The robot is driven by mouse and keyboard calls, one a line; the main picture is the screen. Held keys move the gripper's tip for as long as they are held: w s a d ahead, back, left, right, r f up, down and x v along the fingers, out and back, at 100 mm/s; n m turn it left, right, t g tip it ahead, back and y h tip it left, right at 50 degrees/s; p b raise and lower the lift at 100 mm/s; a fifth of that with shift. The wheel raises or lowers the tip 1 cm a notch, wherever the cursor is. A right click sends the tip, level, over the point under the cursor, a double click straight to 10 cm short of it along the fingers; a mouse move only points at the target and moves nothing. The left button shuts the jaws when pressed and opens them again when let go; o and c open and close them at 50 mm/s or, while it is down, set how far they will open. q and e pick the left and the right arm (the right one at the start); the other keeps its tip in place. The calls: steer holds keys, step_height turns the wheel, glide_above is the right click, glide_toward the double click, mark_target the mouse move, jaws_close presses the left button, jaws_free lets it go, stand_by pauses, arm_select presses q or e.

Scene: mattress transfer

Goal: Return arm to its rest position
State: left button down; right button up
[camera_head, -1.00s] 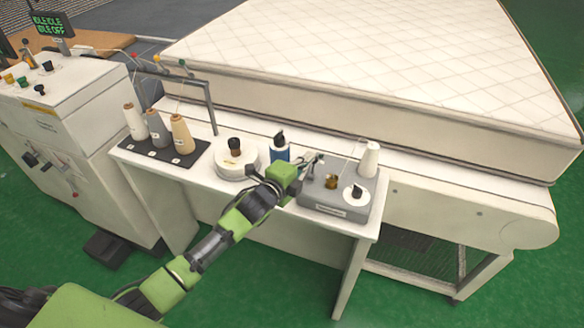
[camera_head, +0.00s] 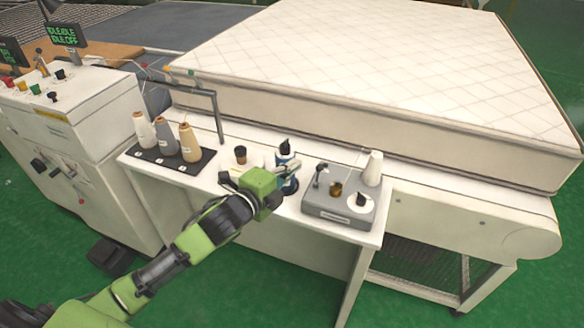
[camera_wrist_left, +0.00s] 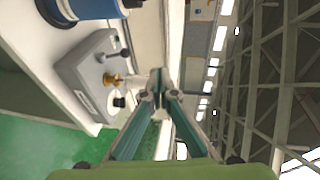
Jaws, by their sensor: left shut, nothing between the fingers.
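My left arm reaches in from the lower left of the head view, over the front of the white bench (camera_head: 290,228). My left gripper (camera_head: 284,183) is at its end, partly hidden by the green wrist, and appears in front of the blue bottle (camera_head: 287,161). In the left wrist view, the fingers of my left gripper (camera_wrist_left: 159,98) meet at the tips with nothing between them. The grey box (camera_head: 325,207) with a brass cup lies right of the gripper in the head view. My right gripper is in neither view.
Several thread cones stand on a dark tray (camera_head: 153,169) at the bench's left. A white control cabinet (camera_head: 60,150) stands farther left. A quilted mattress (camera_head: 370,60) lies on the conveyor behind. Green floor (camera_head: 215,300) is open in front.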

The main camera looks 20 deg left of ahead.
arm_select(q)
steer(key=shift+w, duration=0.1)
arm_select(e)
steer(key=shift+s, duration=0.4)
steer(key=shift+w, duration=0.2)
